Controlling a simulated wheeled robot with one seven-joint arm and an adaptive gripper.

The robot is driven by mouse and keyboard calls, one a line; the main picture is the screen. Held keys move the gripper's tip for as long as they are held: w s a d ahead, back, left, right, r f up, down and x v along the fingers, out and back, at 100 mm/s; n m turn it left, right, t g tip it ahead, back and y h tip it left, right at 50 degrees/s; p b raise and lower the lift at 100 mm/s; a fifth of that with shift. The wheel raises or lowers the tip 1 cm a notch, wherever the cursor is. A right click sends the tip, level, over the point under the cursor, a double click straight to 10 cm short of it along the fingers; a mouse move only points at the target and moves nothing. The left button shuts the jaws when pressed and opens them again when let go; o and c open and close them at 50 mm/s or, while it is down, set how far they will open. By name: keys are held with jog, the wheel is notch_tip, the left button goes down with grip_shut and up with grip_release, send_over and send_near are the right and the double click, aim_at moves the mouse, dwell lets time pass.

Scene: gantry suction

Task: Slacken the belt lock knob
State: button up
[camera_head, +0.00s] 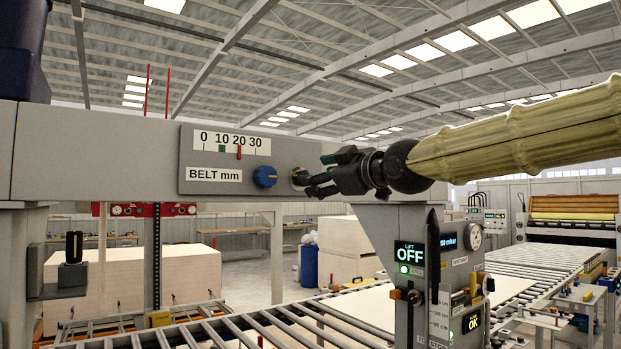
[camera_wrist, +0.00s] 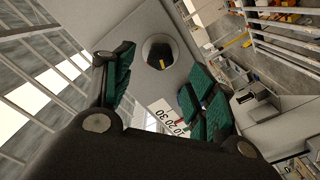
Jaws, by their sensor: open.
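The BELT mm plate (camera_head: 210,182) has a blue knob (camera_head: 265,177) close left of my gripper. Its scale (camera_head: 222,143) has a red pointer near 20 and a green mark near 10. A control post (camera_head: 412,290) reading LIFT OFF stands below my arm. A roller conveyor (camera_head: 250,330) runs below.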

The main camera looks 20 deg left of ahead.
jog(key=v, duration=0.6)
jog(key=shift+d, duration=0.1)
